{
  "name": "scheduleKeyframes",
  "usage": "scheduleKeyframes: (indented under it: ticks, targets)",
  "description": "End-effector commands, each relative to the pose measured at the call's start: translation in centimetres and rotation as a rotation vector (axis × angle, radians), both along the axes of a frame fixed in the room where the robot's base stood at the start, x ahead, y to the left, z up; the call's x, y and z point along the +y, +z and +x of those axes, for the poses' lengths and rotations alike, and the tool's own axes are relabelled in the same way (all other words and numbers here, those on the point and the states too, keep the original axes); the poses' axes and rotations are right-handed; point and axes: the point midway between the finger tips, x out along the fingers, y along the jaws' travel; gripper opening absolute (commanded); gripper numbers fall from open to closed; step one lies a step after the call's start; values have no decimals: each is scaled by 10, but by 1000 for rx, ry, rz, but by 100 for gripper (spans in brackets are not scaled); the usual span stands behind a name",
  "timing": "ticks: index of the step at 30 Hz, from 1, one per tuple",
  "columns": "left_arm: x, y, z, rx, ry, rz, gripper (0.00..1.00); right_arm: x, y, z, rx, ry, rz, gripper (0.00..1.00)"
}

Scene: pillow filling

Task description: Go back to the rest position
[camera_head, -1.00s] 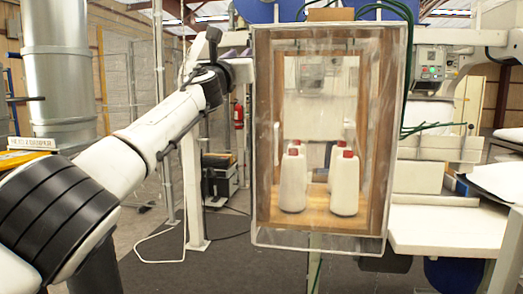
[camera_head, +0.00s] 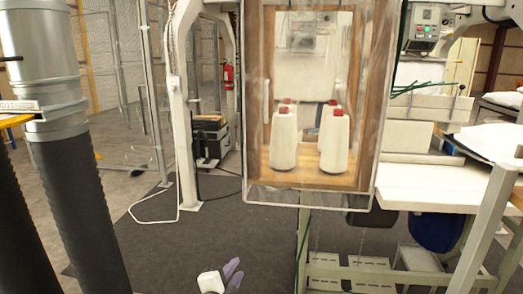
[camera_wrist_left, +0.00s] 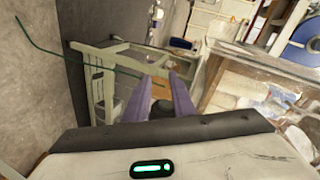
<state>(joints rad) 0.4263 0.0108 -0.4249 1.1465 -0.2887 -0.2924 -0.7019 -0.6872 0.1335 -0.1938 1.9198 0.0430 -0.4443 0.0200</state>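My left gripper (camera_head: 236,272) shows at the bottom edge of the head view, low over the dark floor mat, with its purple fingers pointing up and to the right. In the left wrist view its two purple fingers (camera_wrist_left: 163,98) stand apart with nothing held between them, so it is open and empty. Most of my left arm is outside the head view. My right gripper is in neither view.
A clear-fronted case (camera_head: 250,193) holds white bottles with red caps (camera_head: 334,142). A white table (camera_head: 425,190) on a metal frame stands at right. A ribbed duct (camera_head: 75,200) rises at left. The dark mat (camera_head: 150,235) between is largely clear.

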Motion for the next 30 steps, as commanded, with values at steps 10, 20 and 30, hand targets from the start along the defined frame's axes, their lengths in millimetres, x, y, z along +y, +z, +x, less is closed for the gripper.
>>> scheduleKeyframes:
  ticks: [10,20,30]
  targets:
    - [51,-143,-214,421,304,-576,23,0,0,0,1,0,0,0]
    - [88,-167,-374,666,596,-922,23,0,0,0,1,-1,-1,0]
    - [93,-165,-396,697,645,-971,23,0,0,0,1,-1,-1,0]
